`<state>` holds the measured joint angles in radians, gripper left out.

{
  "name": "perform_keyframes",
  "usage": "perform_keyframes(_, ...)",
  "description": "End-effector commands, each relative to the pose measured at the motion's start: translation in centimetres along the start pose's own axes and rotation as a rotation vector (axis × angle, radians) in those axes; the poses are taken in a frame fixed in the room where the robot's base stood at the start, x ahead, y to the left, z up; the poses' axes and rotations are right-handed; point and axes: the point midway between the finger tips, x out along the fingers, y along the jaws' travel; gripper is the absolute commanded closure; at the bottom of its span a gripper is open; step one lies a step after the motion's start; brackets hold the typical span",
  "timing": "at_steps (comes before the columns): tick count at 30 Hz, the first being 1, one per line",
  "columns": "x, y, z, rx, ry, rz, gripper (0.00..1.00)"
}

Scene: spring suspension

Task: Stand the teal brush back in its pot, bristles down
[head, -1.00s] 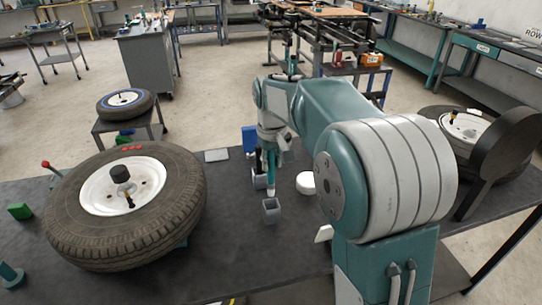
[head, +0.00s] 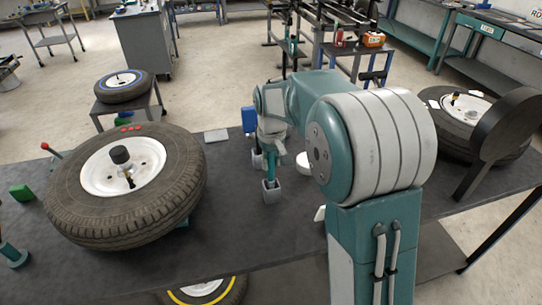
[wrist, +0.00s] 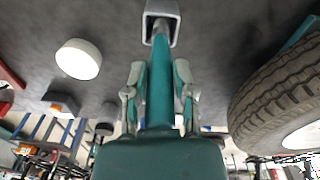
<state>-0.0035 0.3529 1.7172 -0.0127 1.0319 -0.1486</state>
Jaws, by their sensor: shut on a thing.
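The teal brush (head: 270,168) hangs upright below my gripper (head: 271,143), bristle end down. My gripper is shut on the brush; in the wrist view its fingers (wrist: 160,85) sit on both sides of the teal handle (wrist: 160,75). The small grey square pot (head: 271,194) stands on the dark table directly under the brush. In the wrist view the brush's far end overlaps the opening of the pot (wrist: 174,30). The bristles look to be at or inside the rim; how deep they are is hidden.
A white round object (head: 303,163) lies to the right. A large tyre (head: 125,190) lies at the left. The table (head: 250,230) in front of the pot is clear.

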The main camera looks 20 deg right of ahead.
Motion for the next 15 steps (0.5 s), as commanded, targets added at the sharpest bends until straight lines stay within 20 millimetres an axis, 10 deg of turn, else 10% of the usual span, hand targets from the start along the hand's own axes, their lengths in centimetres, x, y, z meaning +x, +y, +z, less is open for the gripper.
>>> perform_keyframes(14, 0.69, -0.01, 0.04, 0.0, 0.0, 0.0, 1.0)
perform_keyframes(15, 0.69, -0.01, 0.04, 0.0, 0.0, 0.0, 0.53)
